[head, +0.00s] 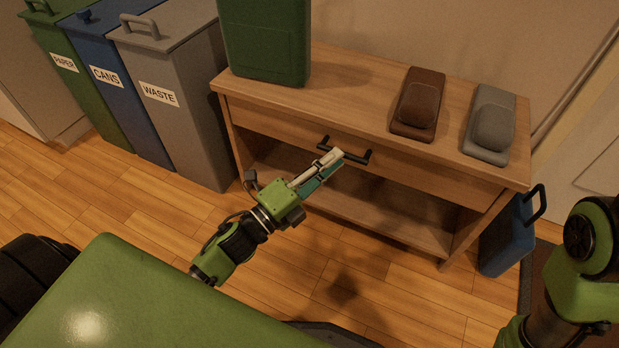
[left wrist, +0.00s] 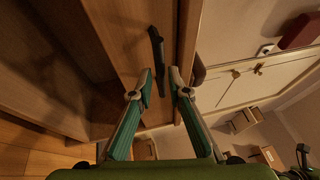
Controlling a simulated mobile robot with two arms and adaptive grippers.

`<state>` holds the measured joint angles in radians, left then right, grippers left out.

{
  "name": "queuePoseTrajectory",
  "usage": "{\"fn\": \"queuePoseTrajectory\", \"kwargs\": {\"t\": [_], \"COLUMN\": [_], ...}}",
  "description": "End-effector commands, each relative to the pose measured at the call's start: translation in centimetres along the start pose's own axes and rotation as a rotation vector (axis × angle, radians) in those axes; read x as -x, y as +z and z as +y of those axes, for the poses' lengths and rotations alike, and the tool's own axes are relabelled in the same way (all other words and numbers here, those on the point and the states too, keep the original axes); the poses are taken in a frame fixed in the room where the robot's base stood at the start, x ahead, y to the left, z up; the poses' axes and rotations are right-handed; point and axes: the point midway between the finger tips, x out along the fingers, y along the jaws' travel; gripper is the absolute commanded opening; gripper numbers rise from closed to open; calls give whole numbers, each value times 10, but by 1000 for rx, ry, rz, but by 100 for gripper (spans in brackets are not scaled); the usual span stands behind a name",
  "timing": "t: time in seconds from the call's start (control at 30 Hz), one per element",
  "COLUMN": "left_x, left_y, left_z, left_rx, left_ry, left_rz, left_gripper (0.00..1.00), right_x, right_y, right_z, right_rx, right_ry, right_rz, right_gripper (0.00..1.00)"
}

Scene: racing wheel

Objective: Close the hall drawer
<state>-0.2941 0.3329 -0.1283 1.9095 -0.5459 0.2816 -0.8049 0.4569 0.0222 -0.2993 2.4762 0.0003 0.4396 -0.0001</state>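The hall drawer (head: 275,129) is the wide wooden front under the top of a wooden hall table. Its black bar handle (head: 362,158) shows in the head view and also in the left wrist view (left wrist: 156,42). I cannot tell exactly how far the drawer stands out. My left gripper (head: 335,160) is in front of the drawer by the handle, partly covering it in the head view. In the left wrist view its two fingers (left wrist: 161,78) are apart with nothing between them, and the handle lies just past the tips. My right gripper is out of view.
On the table top (head: 350,85) stand a green container (head: 265,40), a brown item (head: 417,105) and a grey item (head: 490,125). Paper, cans and waste bins (head: 175,95) stand left. A blue container (head: 508,235) stands right. Open floor lies before the table.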

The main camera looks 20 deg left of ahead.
Motion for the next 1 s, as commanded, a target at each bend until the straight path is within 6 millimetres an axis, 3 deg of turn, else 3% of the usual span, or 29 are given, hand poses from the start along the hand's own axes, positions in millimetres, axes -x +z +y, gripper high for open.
{"fn": "queuePoseTrajectory", "kwargs": {"t": [0.2,0.4,1.0], "left_x": [48,76,84], "left_y": [0,1,1], "left_z": [3,2,2], "left_rx": [1,1,0], "left_ry": [7,7,5], "left_rz": [-2,-3,-3], "left_gripper": [16,16,16], "right_x": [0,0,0], "right_y": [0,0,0], "right_z": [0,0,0], "right_rx": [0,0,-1], "right_ry": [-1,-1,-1], "right_rz": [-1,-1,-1], "right_gripper": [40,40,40]}}
